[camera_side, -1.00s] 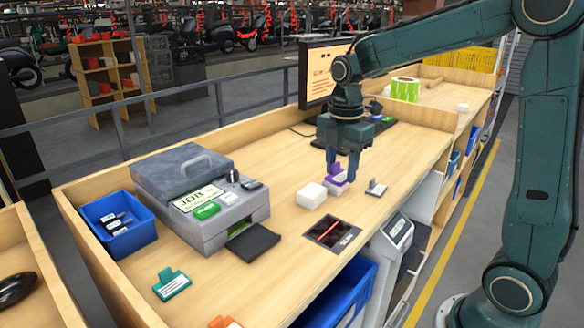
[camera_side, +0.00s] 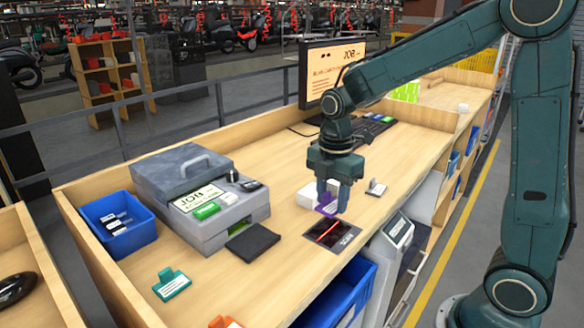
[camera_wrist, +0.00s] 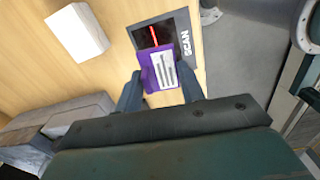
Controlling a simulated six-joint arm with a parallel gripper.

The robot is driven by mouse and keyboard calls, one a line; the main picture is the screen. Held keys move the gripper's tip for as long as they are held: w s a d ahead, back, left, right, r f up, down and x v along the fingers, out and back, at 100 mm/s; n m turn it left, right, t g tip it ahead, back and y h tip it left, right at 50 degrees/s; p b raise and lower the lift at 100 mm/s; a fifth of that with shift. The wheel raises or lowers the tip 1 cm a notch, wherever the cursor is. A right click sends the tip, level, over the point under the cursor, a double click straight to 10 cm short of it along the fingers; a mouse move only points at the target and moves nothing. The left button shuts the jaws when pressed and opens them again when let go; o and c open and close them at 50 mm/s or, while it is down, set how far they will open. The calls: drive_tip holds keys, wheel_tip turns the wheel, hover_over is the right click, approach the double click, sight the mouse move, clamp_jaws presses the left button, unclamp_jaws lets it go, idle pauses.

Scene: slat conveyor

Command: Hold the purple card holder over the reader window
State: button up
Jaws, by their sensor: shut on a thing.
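The purple card holder (camera_side: 327,206) is held between the fingers of my gripper (camera_side: 333,196), which is shut on it. In the wrist view my gripper (camera_wrist: 162,92) grips the purple card holder (camera_wrist: 150,72), with its white printed label facing the camera. The reader window (camera_side: 330,232) is a dark panel with a red line, set in the bench top just in front of the holder. In the wrist view the holder overlaps the near part of the reader window (camera_wrist: 143,36); the red line and the word SCAN still show. The height of the holder above the bench is hard to tell.
A white block (camera_side: 307,196) stands just left of my gripper; it also shows in the wrist view (camera_wrist: 77,32). A grey card holder (camera_side: 376,188) stands to the right.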

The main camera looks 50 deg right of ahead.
sight(331, 205)
drive_tip(key=shift+f, duration=2.35)
drive_tip(key=shift+r, duration=3.05)
